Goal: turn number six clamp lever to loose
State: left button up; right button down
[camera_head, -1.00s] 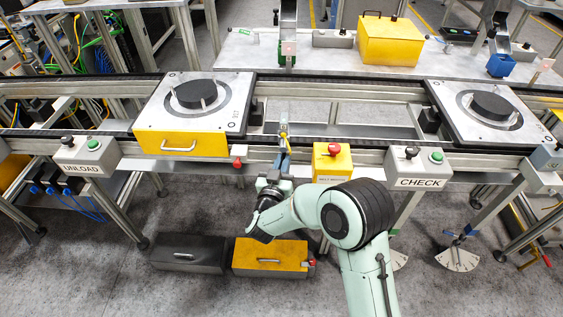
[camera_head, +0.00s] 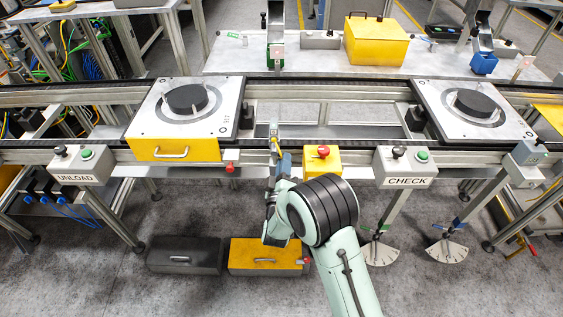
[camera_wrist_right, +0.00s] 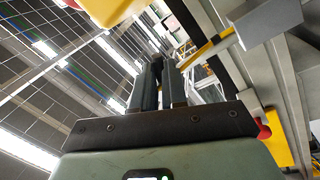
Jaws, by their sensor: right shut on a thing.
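My right gripper (camera_head: 281,163) reaches up to the front rail of the conveyor, between the left pallet and the yellow button box. In the right wrist view its two dark fingers (camera_wrist_right: 163,82) are close together. A thin lever-like bar with a yellow band (camera_wrist_right: 203,50) runs from beside the fingertips to a grey block. I can read no number six. My left gripper is not in view.
A yellow box with a red button (camera_head: 322,162) stands close right of my gripper. A small red knob (camera_head: 230,168) is to its left. The left pallet (camera_head: 217,122) and the right pallet (camera_head: 513,122) sit on the conveyor. Two toolboxes lie on the floor below.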

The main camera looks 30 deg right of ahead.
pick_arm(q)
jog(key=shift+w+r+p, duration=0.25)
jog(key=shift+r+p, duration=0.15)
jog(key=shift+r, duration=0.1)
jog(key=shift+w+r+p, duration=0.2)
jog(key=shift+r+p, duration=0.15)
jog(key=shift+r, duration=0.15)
pick_arm(e)
jog(key=shift+s+d+r+n+t+y, duration=0.15)
jog(key=shift+r+n+t+y, duration=0.15)
jog(key=shift+n, duration=0.9)
jog(key=shift+d+r+n+t+y, duration=0.1)
jog(key=shift+r+n+t+y, duration=0.15)
jog(key=shift+n, duration=0.95)
jog(key=c, duration=1.2)
grip_release()
jog(key=shift+o, duration=0.2)
jog(key=shift+s, duration=0.1)
pick_arm(q)
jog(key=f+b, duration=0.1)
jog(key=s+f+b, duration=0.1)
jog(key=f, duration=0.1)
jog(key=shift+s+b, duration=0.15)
jog(key=shift+b, duration=0.15)
pick_arm(e)
jog(key=v, duration=1.3)
jog(key=shift+a, duration=0.2)
